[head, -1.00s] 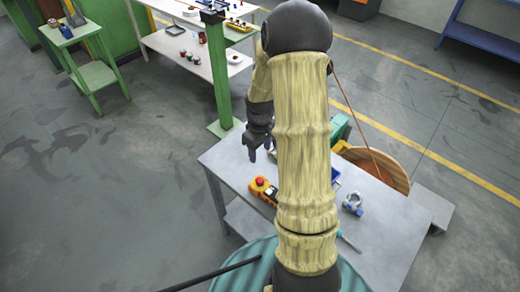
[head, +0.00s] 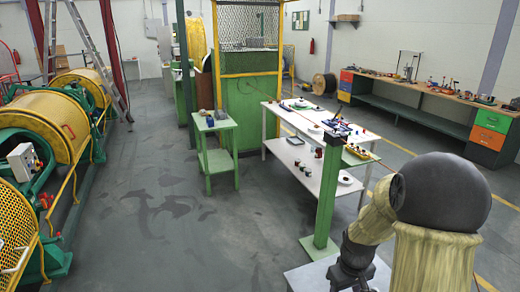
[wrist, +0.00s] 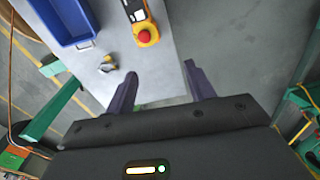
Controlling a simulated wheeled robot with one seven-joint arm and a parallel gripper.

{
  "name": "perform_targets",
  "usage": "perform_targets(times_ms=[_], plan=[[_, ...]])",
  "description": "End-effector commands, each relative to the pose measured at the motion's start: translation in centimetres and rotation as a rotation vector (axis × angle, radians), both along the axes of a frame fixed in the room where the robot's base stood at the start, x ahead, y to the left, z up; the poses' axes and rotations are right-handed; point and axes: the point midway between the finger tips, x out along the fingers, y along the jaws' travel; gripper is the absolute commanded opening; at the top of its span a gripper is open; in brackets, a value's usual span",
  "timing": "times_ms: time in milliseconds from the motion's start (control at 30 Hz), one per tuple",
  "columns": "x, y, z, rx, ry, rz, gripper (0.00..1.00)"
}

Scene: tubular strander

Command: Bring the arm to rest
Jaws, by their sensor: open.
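My gripper (wrist: 160,88) is open in the wrist view, its two dark fingers spread apart with nothing between them. It hangs over the near edge of a grey table (wrist: 175,50). In the head view my arm stands at the lower right, its sleeve and dark joint large. The dark wrist part shows low in the picture above a corner of the grey table (head: 308,277); the fingers cannot be made out there.
The wrist view shows a blue bin (wrist: 68,22), a yellow pendant with a red button (wrist: 144,36) and a small metal shackle (wrist: 108,64) on the table. A green post (head: 326,195) stands beside my arm. A white table (head: 290,120) is behind. Open floor lies left.

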Motion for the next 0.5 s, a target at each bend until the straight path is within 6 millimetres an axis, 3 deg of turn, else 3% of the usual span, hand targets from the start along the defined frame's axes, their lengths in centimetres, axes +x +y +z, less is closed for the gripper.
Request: perform_targets(times_ms=[100, 300, 500], plan=[[-2.4, 3.0, 1.6, -0.002, -0.051, -0.059, 0.54], [-7.0, 7.0, 3.5, 0.028, -0.13, -0.176, 0.54], [-9.7, 8.7, 4.1, 0.059, -0.171, -0.248, 0.54]])
